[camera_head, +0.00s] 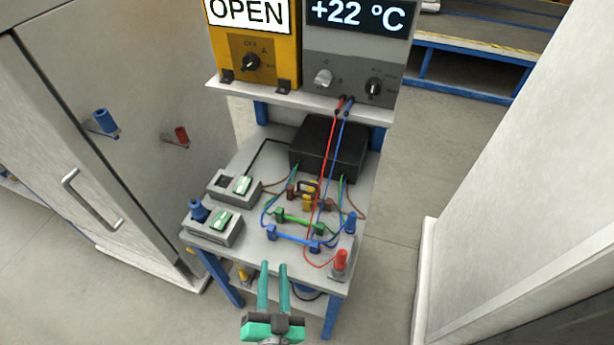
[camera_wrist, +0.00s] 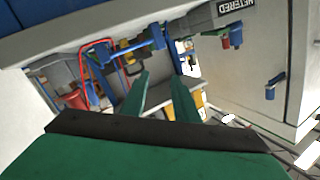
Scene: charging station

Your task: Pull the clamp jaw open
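My gripper (camera_head: 274,267) is in front of the bench's near edge in the head view, its two green fingers apart with nothing between them. In the wrist view the fingers (camera_wrist: 160,77) also show apart and empty. A small yellow and brown device (camera_head: 308,194) sits on the bench in front of a black box; it may be the clamp, but its jaw is too small to make out. A green handle bar (camera_head: 298,219) and a blue handle bar (camera_head: 292,236) lie nearer, between it and my gripper. My gripper touches none of them.
The bench top (camera_head: 258,262) also carries two grey switch boxes, a black box (camera_head: 330,148), loose wires, and a red post (camera_head: 340,262) at the right corner. A cabinet with a handle (camera_head: 92,198) stands left. A pale panel (camera_head: 510,200) stands right.

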